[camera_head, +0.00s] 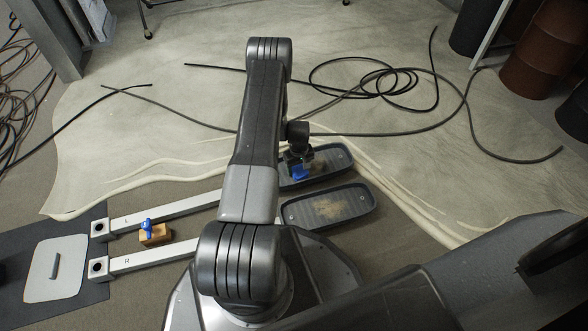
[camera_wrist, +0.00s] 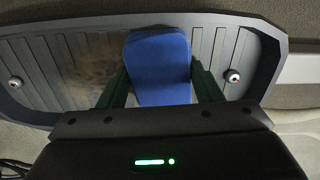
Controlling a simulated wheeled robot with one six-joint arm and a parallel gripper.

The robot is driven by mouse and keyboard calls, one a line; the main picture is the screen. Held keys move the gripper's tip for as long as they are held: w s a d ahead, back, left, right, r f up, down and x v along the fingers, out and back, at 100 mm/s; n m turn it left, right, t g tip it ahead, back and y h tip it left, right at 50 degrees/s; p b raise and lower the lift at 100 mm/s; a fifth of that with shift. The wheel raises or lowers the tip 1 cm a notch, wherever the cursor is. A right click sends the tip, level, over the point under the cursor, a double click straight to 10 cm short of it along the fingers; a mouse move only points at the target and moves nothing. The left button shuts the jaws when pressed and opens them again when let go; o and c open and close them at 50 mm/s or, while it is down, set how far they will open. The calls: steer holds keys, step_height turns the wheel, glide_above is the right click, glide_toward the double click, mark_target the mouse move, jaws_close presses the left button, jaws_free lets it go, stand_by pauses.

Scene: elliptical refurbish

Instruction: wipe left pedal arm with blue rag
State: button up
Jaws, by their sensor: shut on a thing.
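The blue rag (camera_wrist: 160,62) is a rounded blue block between my gripper's (camera_wrist: 160,82) two dark green fingers, which are shut on it. In the head view the blue rag (camera_head: 300,173) shows below my gripper (camera_head: 299,162), over the left end of the upper grooved footplate. The left pedal arm (camera_head: 165,209) is a pale bar marked L, the upper of two. Its far end toward the footplate (camera_head: 338,161) is hidden behind my arm. In the wrist view the footplate (camera_wrist: 225,45) has a brownish smudge beside the rag. Whether the rag touches the plate, I cannot tell.
The second bar (camera_head: 150,260), marked R, and its dirty footplate (camera_head: 330,207) lie parallel below. A wooden block (camera_head: 155,234) with a blue-handled item (camera_head: 146,225) sits between the bars. Black cables (camera_head: 390,90) lie on the floor behind. Rusty drums (camera_head: 545,50) stand at upper right.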

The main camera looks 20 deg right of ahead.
mark_target(313, 163)
steer(key=shift+s+d+f, duration=0.1)
steer(key=shift+d, duration=3.45)
steer(key=shift+s+d+f, duration=0.1)
steer(key=shift+d, duration=3.4)
steer(key=shift+w+a+r, duration=0.1)
steer(key=shift+a, duration=4.1)
steer(key=shift+w+a, duration=0.1)
steer(key=shift+a, duration=2.8)
steer(key=shift+w+a, duration=0.1)
steer(key=shift+a, duration=1.65)
steer(key=shift+w+d, duration=0.15)
steer(key=shift+w, duration=1.05)
steer(key=shift+s+d, duration=0.15)
steer(key=shift+d, duration=5.3)
